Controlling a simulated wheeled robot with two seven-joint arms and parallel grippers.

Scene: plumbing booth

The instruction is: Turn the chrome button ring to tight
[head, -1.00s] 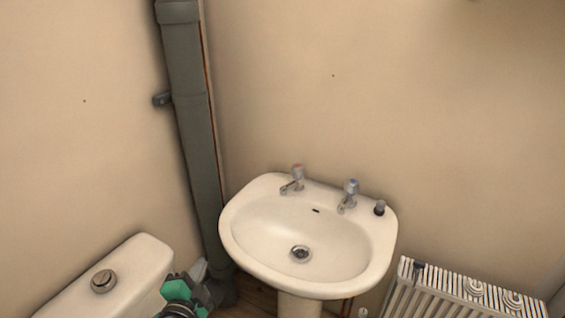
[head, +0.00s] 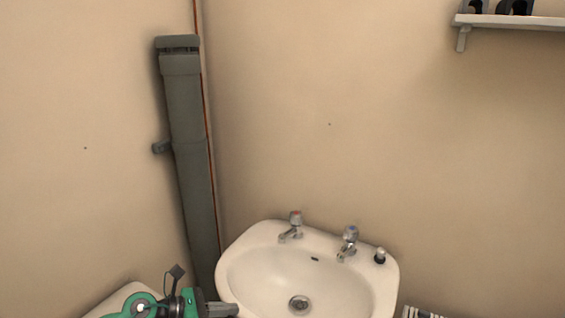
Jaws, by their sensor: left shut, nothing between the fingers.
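The chrome button ring does not show in the head view now; it is hidden by my left arm or below the picture's edge. A small strip of the white cistern lid (head: 116,294) shows at the bottom left, behind my green and black left arm. My left gripper (head: 229,310) is shut and empty at the bottom edge. In the picture it overlaps the left rim of the basin; I cannot tell whether it touches. My right gripper is not in view.
A white basin (head: 255,265) with two chrome taps (head: 292,226) stands at the bottom middle. A grey pipe (head: 188,150) runs up the corner. A radiator (head: 422,312) shows at the bottom right, and a shelf (head: 510,22) at the upper right. The walls between are bare.

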